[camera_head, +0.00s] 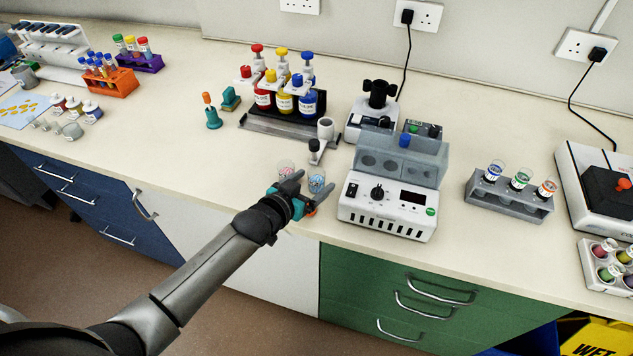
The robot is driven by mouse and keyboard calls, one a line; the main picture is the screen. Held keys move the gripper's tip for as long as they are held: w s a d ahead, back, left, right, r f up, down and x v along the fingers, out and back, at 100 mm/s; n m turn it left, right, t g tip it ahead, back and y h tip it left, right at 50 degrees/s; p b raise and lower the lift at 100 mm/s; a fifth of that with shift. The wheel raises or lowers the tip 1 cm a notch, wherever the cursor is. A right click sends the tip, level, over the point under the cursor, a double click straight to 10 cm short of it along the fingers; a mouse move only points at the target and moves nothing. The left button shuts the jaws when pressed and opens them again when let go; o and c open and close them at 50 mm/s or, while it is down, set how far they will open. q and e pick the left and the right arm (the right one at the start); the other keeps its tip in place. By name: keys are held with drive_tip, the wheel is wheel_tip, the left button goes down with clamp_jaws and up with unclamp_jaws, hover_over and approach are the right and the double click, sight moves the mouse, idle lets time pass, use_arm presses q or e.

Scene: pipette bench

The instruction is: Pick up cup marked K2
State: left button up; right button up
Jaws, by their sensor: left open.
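Two small clear cups stand near the bench's front edge. One cup has a red marking (285,166) and the other a blue marking (317,181). The markings are too small to read, so I cannot tell which is K2. My left gripper (313,188) is open at the cups, with its dark fingers pointing away from the bench edge. The blue-marked cup shows between its fingertips; I cannot tell whether they touch it. The red-marked cup is behind and left of the left finger, which hides its lower part. My right gripper is out of view.
A white device with a dial (387,212) stands close right of the gripper. A small black-topped item (315,150) and a white cylinder (326,128) stand behind the cups. A bottle rack (268,124) is farther back. The bench left of the cups is clear.

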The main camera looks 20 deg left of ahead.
use_arm(q)
drive_tip(key=shift+x, duration=1.2)
clamp_jaws()
drive_tip(key=shift+r, duration=0.1)
wheel_tip(320, 180, up, 20)
drive_tip(key=p, duration=0.3)
drive_tip(key=shift+p, duration=0.35)
